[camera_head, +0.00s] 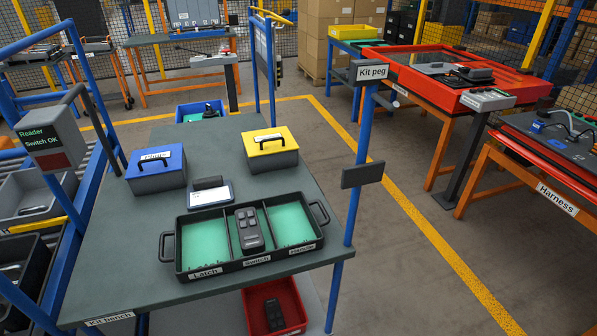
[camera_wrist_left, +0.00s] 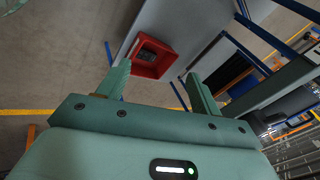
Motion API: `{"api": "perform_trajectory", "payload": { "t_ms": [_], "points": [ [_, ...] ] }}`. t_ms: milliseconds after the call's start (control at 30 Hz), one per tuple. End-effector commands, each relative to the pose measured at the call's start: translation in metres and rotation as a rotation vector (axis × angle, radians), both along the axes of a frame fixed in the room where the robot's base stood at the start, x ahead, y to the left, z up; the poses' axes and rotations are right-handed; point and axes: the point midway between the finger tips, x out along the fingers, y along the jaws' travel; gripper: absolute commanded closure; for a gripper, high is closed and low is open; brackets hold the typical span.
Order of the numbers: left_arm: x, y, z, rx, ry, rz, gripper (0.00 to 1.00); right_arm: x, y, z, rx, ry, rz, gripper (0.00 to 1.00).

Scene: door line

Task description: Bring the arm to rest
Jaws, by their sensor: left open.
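My left gripper (camera_wrist_left: 157,72) shows in the left wrist view, its two green fingers apart with nothing between them. Beyond the fingertips is the red bin (camera_wrist_left: 140,68) with a dark item in it, apart from the fingers. Neither gripper nor arm shows in the head view. There, the kit bench (camera_head: 110,255) carries a black tray (camera_head: 166,262) with three sections marked by labels. A dark switch (camera_head: 249,229) lies in the middle section; the two side sections show bare green lining.
A blue case (camera_head: 157,172), a yellow-topped case (camera_head: 270,152) and a card holder (camera_head: 210,194) stand behind the tray. The red bin (camera_head: 298,318) sits below the bench edge. A blue post (camera_head: 362,160) rises at the bench's right.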

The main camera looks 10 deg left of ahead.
Motion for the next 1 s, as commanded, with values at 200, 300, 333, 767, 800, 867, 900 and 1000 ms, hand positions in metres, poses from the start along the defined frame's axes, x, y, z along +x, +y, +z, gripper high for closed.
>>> {"api": "perform_trajectory", "payload": {
  "t_ms": [200,300,333,767,800,867,900,1000],
  "points": [
    [-0.048,-0.018,-0.119,-0.131,0.126,0.039,0.35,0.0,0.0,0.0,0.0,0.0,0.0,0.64],
    [-0.095,-0.024,-0.18,-0.204,0.199,0.091,0.35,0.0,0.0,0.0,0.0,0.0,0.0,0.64],
    [-0.11,-0.024,-0.195,-0.224,0.218,0.109,0.35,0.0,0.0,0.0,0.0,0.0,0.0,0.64],
    [-0.229,-0.018,-0.262,-0.314,0.331,0.271,0.35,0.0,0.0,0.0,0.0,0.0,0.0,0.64],
    [-0.229,-0.018,-0.262,-0.314,0.331,0.271,0.35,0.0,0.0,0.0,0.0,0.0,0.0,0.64],
    [-0.229,-0.018,-0.262,-0.314,0.331,0.271,0.35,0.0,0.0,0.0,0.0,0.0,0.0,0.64],
    [-0.229,-0.018,-0.262,-0.314,0.331,0.271,0.35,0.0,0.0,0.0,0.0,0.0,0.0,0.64],
    [-0.229,-0.018,-0.262,-0.314,0.331,0.271,0.35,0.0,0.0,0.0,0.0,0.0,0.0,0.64]
  ]
}}
